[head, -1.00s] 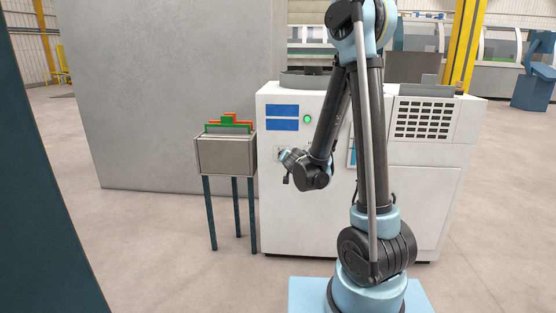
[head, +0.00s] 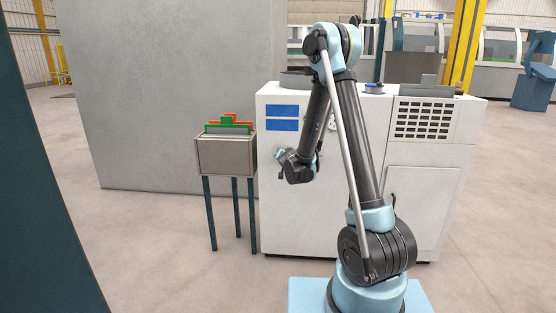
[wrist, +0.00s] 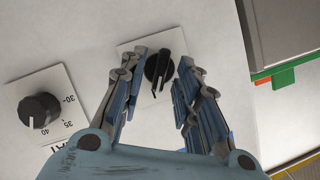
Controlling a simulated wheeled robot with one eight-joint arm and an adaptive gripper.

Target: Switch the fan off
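A black rotary knob (wrist: 158,68) with a pale pointer line stands on a small light plate on the white cabinet (wrist: 85,45). Any lettering on its plate is hidden or unreadable, so I cannot confirm it is the fan switch. My gripper (wrist: 160,75) is open, with a finger on each side of the knob and small gaps showing. In the head view my gripper (head: 281,155) is small, at the front left of the white cabinet (head: 310,225); the knob cannot be made out there.
In the wrist view a second black dial (wrist: 40,110), marked 30, 35 and 40, sits to the left. A grey box on legs (head: 226,157) holding green and orange pieces stands left of the cabinet. It shows at the wrist view's upper right (wrist: 285,30).

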